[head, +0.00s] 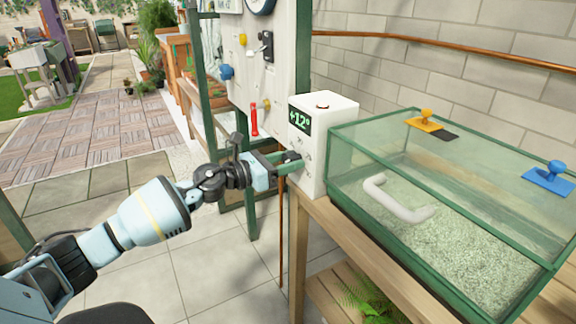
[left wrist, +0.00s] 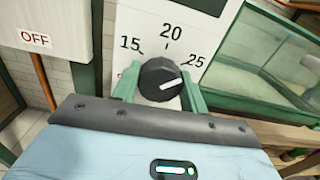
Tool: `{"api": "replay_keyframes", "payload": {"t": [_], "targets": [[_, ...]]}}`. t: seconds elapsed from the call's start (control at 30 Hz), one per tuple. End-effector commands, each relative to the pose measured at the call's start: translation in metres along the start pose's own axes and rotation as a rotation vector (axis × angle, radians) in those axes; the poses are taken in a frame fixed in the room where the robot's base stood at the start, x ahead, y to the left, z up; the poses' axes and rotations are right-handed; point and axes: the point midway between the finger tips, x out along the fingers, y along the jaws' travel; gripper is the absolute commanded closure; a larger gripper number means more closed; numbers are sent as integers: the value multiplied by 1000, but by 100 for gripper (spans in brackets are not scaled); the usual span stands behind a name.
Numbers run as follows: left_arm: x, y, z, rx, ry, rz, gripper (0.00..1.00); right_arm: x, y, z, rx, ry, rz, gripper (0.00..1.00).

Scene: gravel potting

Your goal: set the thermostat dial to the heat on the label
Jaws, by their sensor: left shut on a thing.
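The thermostat (head: 335,115) is a white box beside the glass tank in the head view, with a dark display (head: 307,117) that seems to read +12°. Its black dial (left wrist: 160,79) shows in the left wrist view under the printed numbers 15, 20 and 25. The dial's white mark lies nearly level, its right end slightly higher, below the 25. My left gripper (head: 287,159) is at the thermostat's front, its green fingers shut on either side of the dial. In the head view the gripper mostly hides the dial. I cannot make out a heat label. My right gripper is out of view.
A glass tank (head: 400,160) with gravel and a white handle (head: 395,200) stands right of the thermostat on a wooden bench (head: 335,235). A panel (head: 280,75) with a red-handled lever (head: 254,119) stands behind left. An OFF sign (left wrist: 35,39) shows in the wrist view.

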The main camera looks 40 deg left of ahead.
Motion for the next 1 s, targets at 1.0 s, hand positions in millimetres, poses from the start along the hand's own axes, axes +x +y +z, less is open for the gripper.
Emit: {"api": "replay_keyframes", "payload": {"t": [1.0], "targets": [[0,-1,-1,208,8,-3,50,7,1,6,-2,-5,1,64]]}}
